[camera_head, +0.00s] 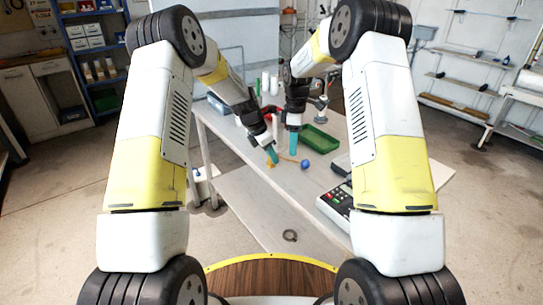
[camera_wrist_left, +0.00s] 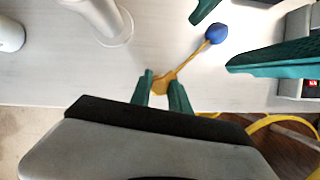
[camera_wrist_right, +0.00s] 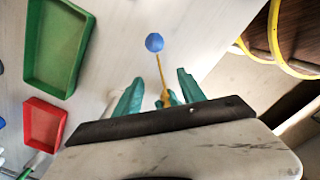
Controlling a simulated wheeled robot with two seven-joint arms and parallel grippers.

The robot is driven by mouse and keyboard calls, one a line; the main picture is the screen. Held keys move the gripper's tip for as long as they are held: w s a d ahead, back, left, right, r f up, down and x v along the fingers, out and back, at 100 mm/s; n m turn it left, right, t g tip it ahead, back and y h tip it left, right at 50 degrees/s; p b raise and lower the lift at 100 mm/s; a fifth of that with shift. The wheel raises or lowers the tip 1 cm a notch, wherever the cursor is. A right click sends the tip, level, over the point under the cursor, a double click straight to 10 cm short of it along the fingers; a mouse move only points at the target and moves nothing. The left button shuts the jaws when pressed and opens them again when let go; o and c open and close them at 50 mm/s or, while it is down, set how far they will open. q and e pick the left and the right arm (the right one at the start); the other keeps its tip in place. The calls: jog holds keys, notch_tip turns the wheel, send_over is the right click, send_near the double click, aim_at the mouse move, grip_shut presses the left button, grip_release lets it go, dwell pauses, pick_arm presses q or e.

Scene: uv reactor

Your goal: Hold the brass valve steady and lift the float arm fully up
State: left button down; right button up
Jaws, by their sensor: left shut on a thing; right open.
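The brass valve (camera_wrist_left: 160,85) lies near the front edge of the table. Its thin brass float arm (camera_wrist_left: 190,62) runs to a blue ball float (camera_wrist_left: 216,34), which also shows in the head view (camera_head: 305,164). My left gripper (camera_wrist_left: 162,78) is shut on the brass valve, one teal finger on each side. My right gripper (camera_wrist_right: 158,82) is open, its teal fingers apart on either side of the float arm (camera_wrist_right: 161,72), short of the blue ball (camera_wrist_right: 154,42). In the right wrist view the valve is partly hidden by my right gripper.
A green tray (camera_wrist_right: 84,45) and a red tray (camera_wrist_right: 62,125) lie on the table (camera_head: 235,150). A grey device with buttons (camera_head: 335,204) stands at the table's right front. White cylinders (camera_head: 269,84) stand at the back. Table around the ball is clear.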

notch_tip(320, 180, down, 7)
jog(key=shift+f, duration=0.2)
dwell(0.4)
grip_shut()
dwell(1.3)
